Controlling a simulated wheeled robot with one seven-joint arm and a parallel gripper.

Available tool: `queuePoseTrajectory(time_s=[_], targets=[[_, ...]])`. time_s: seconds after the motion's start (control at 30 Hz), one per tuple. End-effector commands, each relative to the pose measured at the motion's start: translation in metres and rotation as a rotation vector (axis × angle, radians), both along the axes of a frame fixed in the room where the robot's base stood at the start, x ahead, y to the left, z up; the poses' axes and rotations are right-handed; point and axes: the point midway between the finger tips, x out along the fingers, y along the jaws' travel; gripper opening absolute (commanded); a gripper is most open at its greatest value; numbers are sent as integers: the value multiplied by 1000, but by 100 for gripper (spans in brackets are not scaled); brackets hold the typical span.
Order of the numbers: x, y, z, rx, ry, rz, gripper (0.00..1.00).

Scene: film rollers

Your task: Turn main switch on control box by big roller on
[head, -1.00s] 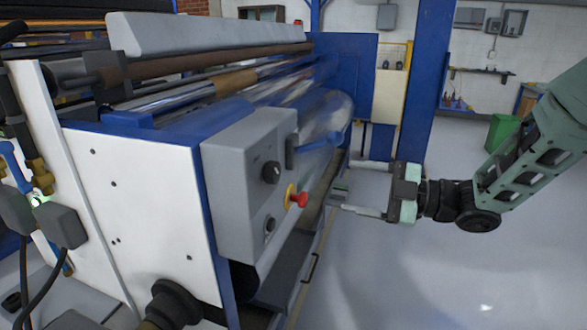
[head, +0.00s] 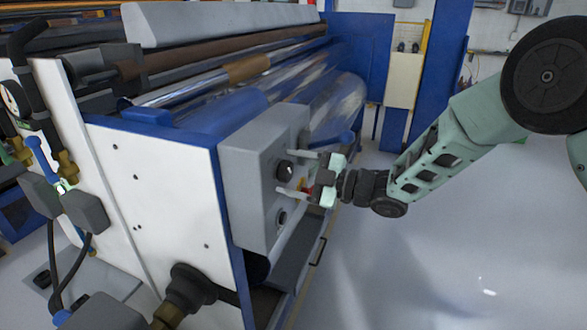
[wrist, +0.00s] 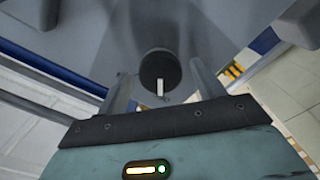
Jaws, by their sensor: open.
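The grey control box (head: 246,180) is on the end of the big roller machine (head: 160,190). Its black rotary main switch (head: 286,170) is on the face turned toward my arm. In the wrist view the round black switch (wrist: 158,67) has a white mark pointing toward my gripper. My gripper (head: 284,173) is open, its fingers above and below the switch in the head view. In the wrist view the fingers (wrist: 162,82) are on either side of it, with gaps visible. I cannot tell whether they touch it. The red stop button (head: 306,185) is partly hidden behind my gripper.
A second, smaller dark knob (head: 281,217) is lower on the box. A blue lever-like part (head: 334,140) is just behind my gripper. Big shiny rollers (head: 333,110) run back from the box. Open grey floor (head: 420,260) is to the right.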

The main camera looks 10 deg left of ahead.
Motion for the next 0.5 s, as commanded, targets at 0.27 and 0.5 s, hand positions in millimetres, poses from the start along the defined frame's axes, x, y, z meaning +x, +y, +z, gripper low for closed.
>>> queuePoseTrajectory(time_s=[0.27, 0.5], targets=[[0, 1, -1, 0, 1, 0, 68], [0, 1, -1, -1, 0, 1, 23]])
